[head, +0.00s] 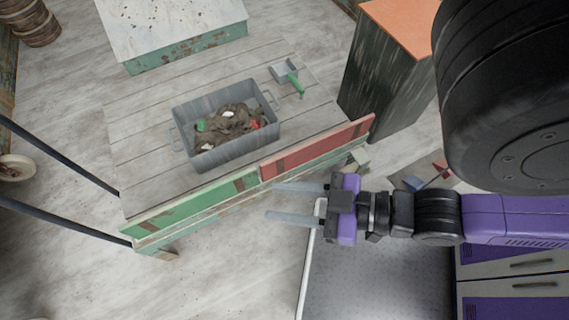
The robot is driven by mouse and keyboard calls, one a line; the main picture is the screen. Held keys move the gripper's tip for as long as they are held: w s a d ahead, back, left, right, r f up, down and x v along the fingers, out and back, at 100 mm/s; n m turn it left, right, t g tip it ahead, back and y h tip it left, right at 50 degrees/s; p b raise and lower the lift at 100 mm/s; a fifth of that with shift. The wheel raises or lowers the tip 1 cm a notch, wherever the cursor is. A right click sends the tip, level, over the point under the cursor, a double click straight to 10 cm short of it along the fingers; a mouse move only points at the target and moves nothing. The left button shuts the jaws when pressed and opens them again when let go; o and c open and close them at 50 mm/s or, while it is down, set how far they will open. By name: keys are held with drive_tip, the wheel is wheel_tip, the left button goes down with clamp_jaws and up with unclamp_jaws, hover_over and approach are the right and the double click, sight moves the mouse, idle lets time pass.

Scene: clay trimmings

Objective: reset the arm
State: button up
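My gripper (270,203) is in the head view, right of centre, pointing left. Its two long pale fingers are spread apart with nothing between them. They are beside the front edge of the low wooden table (150,145), near its red and green front boards; I cannot tell whether they are above or in front of that edge. My arm stretches in from the right, purple and black. A grey bin (232,147) with clay trimmings (230,122) and a few small green, white and red bits stands on the table.
A small scoop (286,74) with a green handle lies on the table right of the bin. A dark cabinet (385,85) with an orange top stands at the right. A pale speckled block (175,30) is at the back. A dustpan-like item (415,182) lies on the floor.

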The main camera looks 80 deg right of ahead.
wheel_tip(320, 180, up, 8)
drive_tip(key=p, duration=0.7)
drive_tip(key=shift+f+p, duration=0.25)
drive_tip(key=shift+p, duration=0.1)
